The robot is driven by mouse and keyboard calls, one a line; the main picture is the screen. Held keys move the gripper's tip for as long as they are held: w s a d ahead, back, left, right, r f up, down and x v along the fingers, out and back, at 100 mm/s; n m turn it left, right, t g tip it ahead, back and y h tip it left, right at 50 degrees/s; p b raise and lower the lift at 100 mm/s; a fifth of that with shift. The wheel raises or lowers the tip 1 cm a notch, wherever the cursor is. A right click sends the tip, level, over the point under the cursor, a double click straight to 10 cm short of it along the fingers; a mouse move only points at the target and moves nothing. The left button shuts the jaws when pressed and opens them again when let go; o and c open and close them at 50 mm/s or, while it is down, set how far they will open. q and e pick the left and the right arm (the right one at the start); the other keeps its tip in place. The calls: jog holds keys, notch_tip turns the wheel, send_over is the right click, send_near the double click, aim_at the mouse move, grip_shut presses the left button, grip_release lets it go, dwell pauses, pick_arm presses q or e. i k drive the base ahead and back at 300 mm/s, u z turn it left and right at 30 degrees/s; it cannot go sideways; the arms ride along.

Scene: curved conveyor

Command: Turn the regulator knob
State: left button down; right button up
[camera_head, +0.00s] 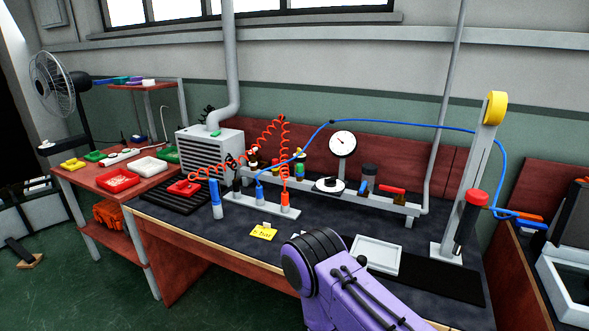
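A round pressure gauge (342,144) with a white dial and dark pointer stands on the grey pipe rail (330,194) at the back of the workbench. Below it is a dark disc with a white centre (329,185); to its right is a dark-topped cylinder (369,172) with blue below. I cannot tell which of these is the regulator knob. A red lever-like handle (392,190) lies farther right on the rail. A purple link of my arm with a black round joint rises from the bottom, well in front of the rail. Neither gripper shows.
A coiled red hose (283,150) and a blue hose (420,128) run above the bench. A white tray (376,254) and a yellow tag (263,232) lie on the dark bench top. A tall grey post (472,190) stands at right, a grey vent box (210,152) at left.

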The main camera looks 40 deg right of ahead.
aim_at(329, 182)
jog(key=z, duration=0.3)
jog(key=i, duration=0.85)
jog(key=z, duration=0.6)
